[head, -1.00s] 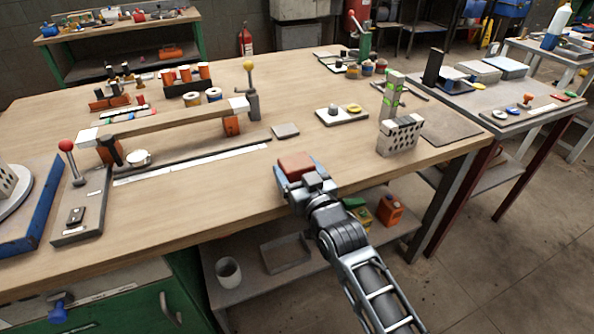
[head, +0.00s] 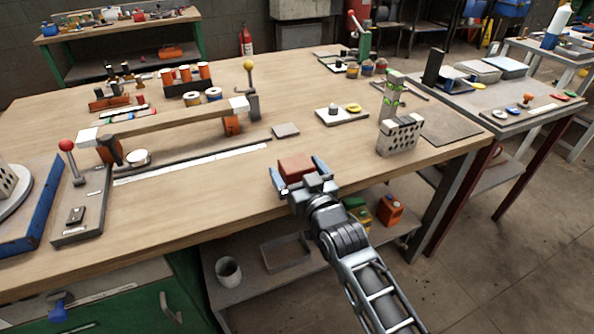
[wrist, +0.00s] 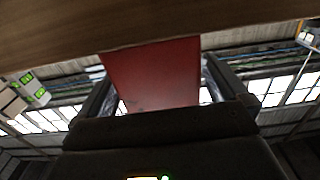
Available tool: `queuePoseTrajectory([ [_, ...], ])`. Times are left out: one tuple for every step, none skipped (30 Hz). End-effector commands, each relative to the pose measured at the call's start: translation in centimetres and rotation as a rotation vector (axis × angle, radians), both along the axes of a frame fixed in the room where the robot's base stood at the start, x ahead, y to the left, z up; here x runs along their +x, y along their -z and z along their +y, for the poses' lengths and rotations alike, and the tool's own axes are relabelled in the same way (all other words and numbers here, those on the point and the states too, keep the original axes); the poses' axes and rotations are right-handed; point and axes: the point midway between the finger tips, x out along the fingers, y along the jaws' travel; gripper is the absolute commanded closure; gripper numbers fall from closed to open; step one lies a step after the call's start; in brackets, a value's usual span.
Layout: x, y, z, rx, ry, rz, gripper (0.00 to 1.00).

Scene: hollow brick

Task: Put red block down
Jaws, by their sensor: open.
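The red block (head: 295,166) sits at the front edge of the wooden workbench (head: 200,190), toward the right of its middle. My gripper (head: 301,174) is open around it, with one finger on each side and a gap showing beside the block. In the wrist view the red block (wrist: 155,76) lies between the two spread fingers, close to the palm and touching or nearly touching the wooden surface (wrist: 100,25). The exact contact under the block is hidden.
A long beam on supports (head: 165,123) stands at left. Bare wood surrounds the block.

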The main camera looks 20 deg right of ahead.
Motion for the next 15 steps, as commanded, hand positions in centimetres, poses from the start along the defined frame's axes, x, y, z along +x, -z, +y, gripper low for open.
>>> queuePoseTrajectory([
  [-0.8,0.3,0.0,-0.001,0.000,0.003,0.00],
  [-1.2,0.3,0.0,-0.002,0.000,0.004,0.00],
  [-1.9,0.3,0.0,-0.002,0.000,0.003,0.00],
  [-2.4,0.3,0.0,-0.001,0.000,0.004,0.00],
  [-3.0,0.2,0.0,-0.002,0.000,0.003,0.00],
  [-3.9,0.4,-0.1,-0.002,0.001,0.004,0.00],
  [-4.5,0.4,-0.1,-0.002,0.000,0.004,0.00],
  [-5.1,0.4,0.0,-0.002,0.000,0.004,0.00],
  [-6.0,0.4,0.0,-0.002,0.000,0.005,0.00],
  [-6.6,0.3,0.0,-0.002,0.000,0.004,0.00],
  [-7.2,0.4,-0.1,-0.002,0.001,0.005,0.00],
  [-7.9,0.3,-0.1,-0.001,0.001,0.004,0.00],
  [-8.4,0.4,-0.1,-0.001,0.001,0.005,0.00],
  [-8.9,0.3,-0.1,-0.001,0.001,0.004,0.00],
  [-9.5,0.3,0.0,-0.001,0.001,0.004,0.00],
])
